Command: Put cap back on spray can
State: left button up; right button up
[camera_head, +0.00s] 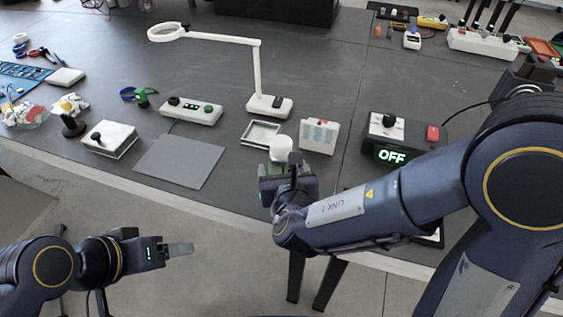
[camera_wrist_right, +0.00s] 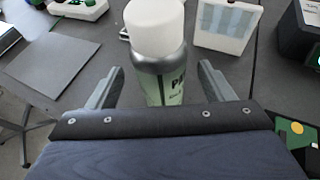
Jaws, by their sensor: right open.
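The spray can (camera_wrist_right: 172,85) stands upright near the table's front edge in the right wrist view, with a silver shoulder and a pale green label. A white rounded cap (camera_wrist_right: 154,27) sits at its top; I cannot tell whether it is seated firmly. The cap also shows in the head view (camera_head: 281,148), just beyond my right gripper (camera_head: 282,168), which hides most of the can. In the wrist view the right gripper (camera_wrist_right: 160,78) is open, with one finger on each side of the can. My left gripper (camera_head: 178,249) is in front of the table, away from the can; its finger gap is unclear.
A white shallow tray (camera_head: 262,133) and a white box (camera_head: 319,137) stand close behind the can. A control box (camera_head: 390,138) reading OFF is to the right. A grey mat (camera_head: 181,161) lies left. A white lamp (camera_head: 258,75) stands behind.

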jog(key=p+v, duration=0.1)
jog(key=v, duration=0.7)
jog(key=shift+s, duration=0.25)
jog(key=shift+d, duration=0.1)
jog(key=s+d+f+m+g+h, duration=0.1)
jog(key=s+d+m+g+h, duration=0.2)
jog(key=d+m, duration=0.7)
jog(key=s+d+f+m+g+h, duration=0.2)
jog(key=d+m+g, duration=0.2)
jog(key=d+m, duration=0.6)
jog(key=s+r+m+y, duration=0.1)
jog(key=s+m+y, duration=0.2)
jog(key=m, duration=0.6)
jog(key=s+a+r+m+y, duration=0.1)
jog(key=s+m+y, duration=0.3)
jog(key=m, duration=0.6)
jog(key=shift+s+r+g, duration=0.3)
jog(key=shift+s+r, duration=0.1)
jog(key=shift+r, duration=0.3)
